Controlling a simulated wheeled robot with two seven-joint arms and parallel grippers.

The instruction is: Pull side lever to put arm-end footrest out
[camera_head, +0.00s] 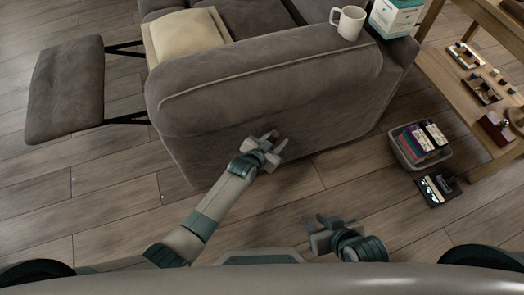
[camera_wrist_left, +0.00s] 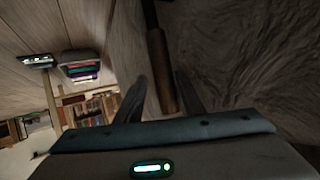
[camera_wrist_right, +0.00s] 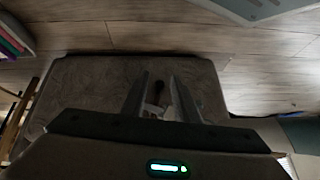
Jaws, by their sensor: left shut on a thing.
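The grey recliner (camera_head: 270,90) stands with its arm side facing me. Its footrest (camera_head: 65,88) is out at the left, held on dark metal struts. The side lever (camera_head: 272,135) has a brown wooden handle low on the arm's side panel. My left gripper (camera_head: 266,148) is at that handle. In the left wrist view the handle (camera_wrist_left: 161,75) runs between the two fingers, and the gripper is shut on it. My right gripper (camera_head: 325,224) is open and empty above the floor, away from the recliner. The lever's pivot is not clear in the head view.
A white mug (camera_head: 348,22) and a white-green box (camera_head: 396,15) stand on the recliner's back right. A grey bin (camera_head: 402,155) of books and a dark tray (camera_head: 438,190) are on the floor at right, beside a wooden shelf (camera_head: 455,95). Floor in front is clear.

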